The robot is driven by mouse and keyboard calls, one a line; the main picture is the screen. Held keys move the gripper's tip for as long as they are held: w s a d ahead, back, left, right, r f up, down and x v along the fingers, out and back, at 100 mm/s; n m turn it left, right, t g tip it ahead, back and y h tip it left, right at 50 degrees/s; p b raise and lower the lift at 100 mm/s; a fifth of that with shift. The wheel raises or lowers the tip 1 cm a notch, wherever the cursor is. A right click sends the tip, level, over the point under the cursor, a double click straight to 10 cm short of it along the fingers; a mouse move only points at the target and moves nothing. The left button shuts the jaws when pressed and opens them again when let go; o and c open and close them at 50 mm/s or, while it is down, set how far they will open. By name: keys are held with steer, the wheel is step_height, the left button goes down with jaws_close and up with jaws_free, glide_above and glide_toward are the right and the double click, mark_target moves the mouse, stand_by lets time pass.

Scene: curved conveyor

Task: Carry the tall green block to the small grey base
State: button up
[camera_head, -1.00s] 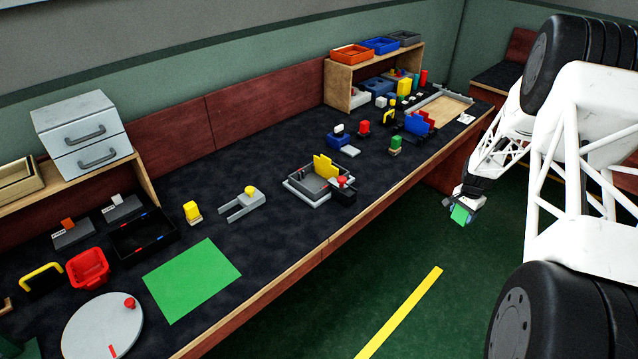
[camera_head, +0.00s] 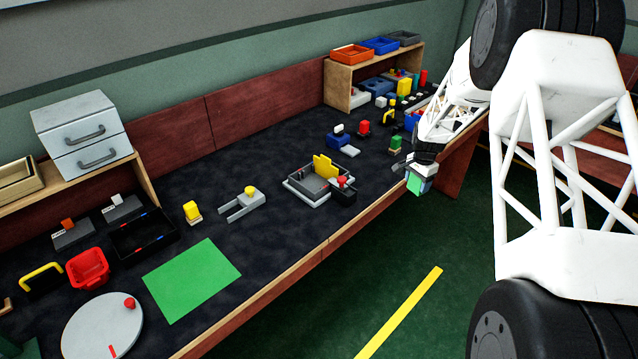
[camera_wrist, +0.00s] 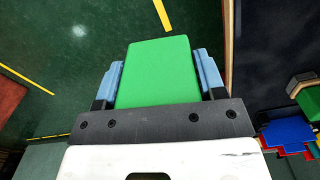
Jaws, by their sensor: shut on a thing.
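My gripper (camera_head: 415,178) is shut on the tall green block (camera_wrist: 158,72), whose face fills the space between the blue finger pads in the wrist view. In the head view the held block (camera_head: 414,184) hangs over the floor, just off the front edge of the bench, apart from it. Another, shorter green block (camera_head: 396,141) stands on the bench behind and left of my gripper.
The wooden front edge of the bench (camera_head: 352,222) runs beside my gripper. A grey tray with a yellow piece (camera_head: 297,188) stands to the left. A blue and red piece (camera_wrist: 288,133) shows at right in the wrist view. The floor in front is clear.

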steer(key=s+a+r+n, duration=0.1)
steer(key=a+r, duration=0.2)
steer(key=a, duration=0.9)
steer(key=a+r+n, duration=0.1)
steer(key=a+r, duration=0.3)
steer(key=a, duration=0.7)
steer(key=s+a+r, duration=0.1)
steer(key=a+r, duration=0.2)
steer(key=a, duration=0.9)
steer(key=s+d+f, duration=0.4)
steer(key=s+f, duration=0.2)
steer(key=shift+d+f, duration=0.15)
steer(key=shift+f, duration=0.05)
steer(key=shift+w, duration=0.2)
glide_above(319, 182)
steer(key=shift+f, duration=0.75)
steer(key=shift+f, duration=0.1)
steer(key=shift+f, duration=1.65)
